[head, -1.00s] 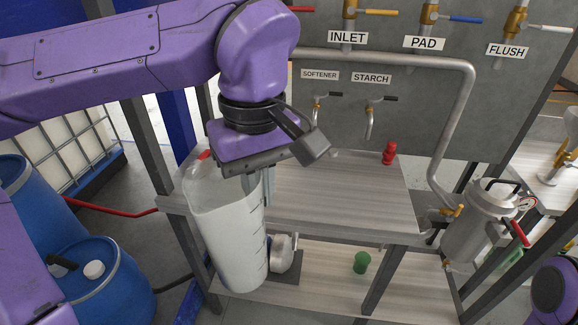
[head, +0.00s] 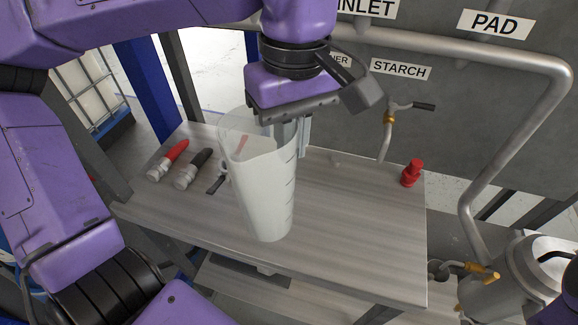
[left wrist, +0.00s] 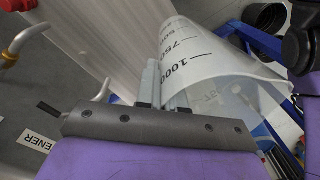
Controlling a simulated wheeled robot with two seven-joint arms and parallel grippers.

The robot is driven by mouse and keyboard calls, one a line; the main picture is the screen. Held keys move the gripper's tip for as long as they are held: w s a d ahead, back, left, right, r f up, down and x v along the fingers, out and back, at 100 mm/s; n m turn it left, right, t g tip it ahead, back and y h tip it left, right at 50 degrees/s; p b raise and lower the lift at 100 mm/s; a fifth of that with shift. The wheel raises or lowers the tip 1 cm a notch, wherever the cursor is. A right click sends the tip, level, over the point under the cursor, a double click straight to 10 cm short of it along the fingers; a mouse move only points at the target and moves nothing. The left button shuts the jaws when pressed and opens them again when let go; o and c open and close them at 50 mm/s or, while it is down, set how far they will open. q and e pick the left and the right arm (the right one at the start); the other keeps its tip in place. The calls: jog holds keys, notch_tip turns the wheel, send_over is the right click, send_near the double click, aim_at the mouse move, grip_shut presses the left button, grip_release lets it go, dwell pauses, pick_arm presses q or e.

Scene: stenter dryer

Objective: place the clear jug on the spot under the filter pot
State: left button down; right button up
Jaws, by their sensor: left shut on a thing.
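The clear jug (head: 265,190), with white contents and dark graduation marks, is upright over the wooden shelf. I cannot tell whether its base touches the shelf. My left gripper (head: 300,135) is shut on the jug near its upper side. In the left wrist view the jug (left wrist: 205,60) shows its 1000 mark beside the fingers (left wrist: 160,90). The metal filter pot (head: 535,280) is at the lower right, partly cut off by the frame edge. The spot under it is not visible. My right gripper is not in view.
A starch tap (head: 388,120) and a thick grey pipe (head: 500,55) stand behind.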

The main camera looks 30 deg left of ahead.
pick_arm(q)
jog(key=w+a+f+p, duration=0.2)
jog(key=w+f, duration=0.3)
jog(key=f, duration=0.1)
jog(key=w+a+f+p, duration=0.2)
jog(key=w+a+f, duration=0.1)
jog(key=w+f, duration=0.3)
jog(key=shift+w+a+f, duration=0.15)
jog(key=shift+a+f, duration=0.15)
jog(key=shift+f, duration=0.05)
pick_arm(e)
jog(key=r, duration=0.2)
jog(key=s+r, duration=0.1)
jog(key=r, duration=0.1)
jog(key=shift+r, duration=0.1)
pick_arm(q)
jog(key=shift+f, duration=0.1)
jog(key=c, duration=1.5)
grip_release()
jog(key=shift+c, duration=0.2)
